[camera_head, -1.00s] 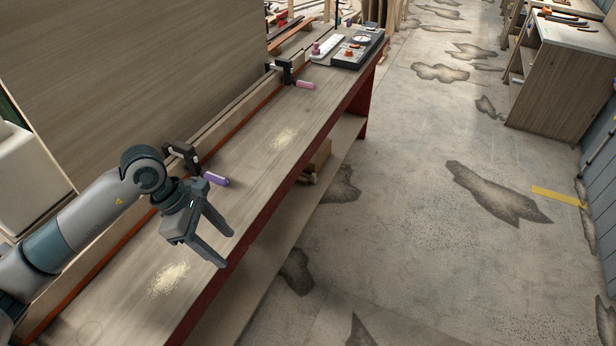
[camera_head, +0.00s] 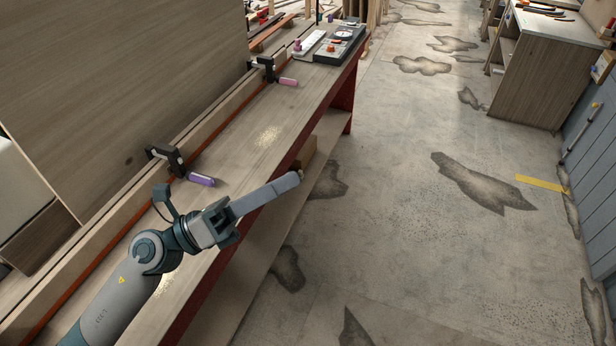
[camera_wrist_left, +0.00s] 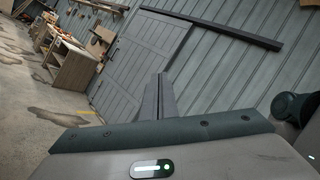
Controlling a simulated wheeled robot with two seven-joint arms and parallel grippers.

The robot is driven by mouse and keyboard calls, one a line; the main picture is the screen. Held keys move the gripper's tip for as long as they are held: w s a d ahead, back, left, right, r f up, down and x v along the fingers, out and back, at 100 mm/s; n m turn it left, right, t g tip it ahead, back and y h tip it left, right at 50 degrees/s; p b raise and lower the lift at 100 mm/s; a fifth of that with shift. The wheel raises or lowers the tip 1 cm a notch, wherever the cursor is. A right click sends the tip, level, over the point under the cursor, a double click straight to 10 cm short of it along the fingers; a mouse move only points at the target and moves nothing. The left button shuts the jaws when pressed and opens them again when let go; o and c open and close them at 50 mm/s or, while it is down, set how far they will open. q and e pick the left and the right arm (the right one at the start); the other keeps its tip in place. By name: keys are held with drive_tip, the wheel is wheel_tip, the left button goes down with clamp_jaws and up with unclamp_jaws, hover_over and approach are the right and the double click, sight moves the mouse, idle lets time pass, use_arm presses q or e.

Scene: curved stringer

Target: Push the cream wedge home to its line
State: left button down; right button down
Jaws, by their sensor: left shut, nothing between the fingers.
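I cannot make out a cream wedge or its line in either view. My left gripper (camera_head: 296,179) is shut and empty. Its fingers point right and reach out past the bench's front edge, above the floor. In the left wrist view its closed fingers (camera_wrist_left: 159,98) point toward a grey panelled wall. The long wooden stringer (camera_head: 118,204) runs along the back of the bench (camera_head: 237,157). A black clamp with a purple handle (camera_head: 200,179) and another with a pink handle (camera_head: 288,81) sit along it. My right gripper is not in view.
A device with a dial and red knob (camera_head: 340,43) stands at the bench's far end, beside a white strip (camera_head: 309,44). Sawdust (camera_head: 268,135) lies on the bench top. The stained concrete floor (camera_head: 400,240) to the right is largely open.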

use_arm(q)
drive_tip(key=w+a+f+n+t+y, duration=0.1)
drive_tip(key=w+a+n+t+y, duration=0.2)
drive_tip(key=a+n+t+y, duration=0.6)
drive_tip(key=w+a+f+n+t+y, duration=0.1)
drive_tip(key=w+a+n+t+y, duration=0.3)
drive_tip(key=n, duration=0.9)
drive_tip(key=s+a+f+n+g+y, duration=0.35)
drive_tip(key=f+n, duration=0.25)
drive_tip(key=f, duration=0.2)
drive_tip(key=s+a+f+n+g+y, duration=0.2)
drive_tip(key=a+f+n+y, duration=0.35)
drive_tip(key=f, duration=0.35)
drive_tip(key=s+f+n+g+h, duration=0.1)
drive_tip(key=s+f+n+g, duration=0.6)
drive_tip(key=s+f, duration=0.95)
drive_tip(key=s+f+m+g+b, duration=0.1)
drive_tip(key=s+f+g+b, duration=0.15)
drive_tip(key=f, duration=1.55)
drive_tip(key=s+f+m+g+b, duration=0.15)
drive_tip(key=s+f, duration=0.25)
drive_tip(key=f, duration=1.3)
drive_tip(key=s+a+f+n+g+b, duration=0.1)
drive_tip(key=s+f+g+b, duration=0.1)
drive_tip(key=s+f, duration=1.5)
drive_tip(key=s, duration=0.3)
drive_tip(key=shift+a+h, duration=0.25)
drive_tip(key=shift+h, duration=0.05)
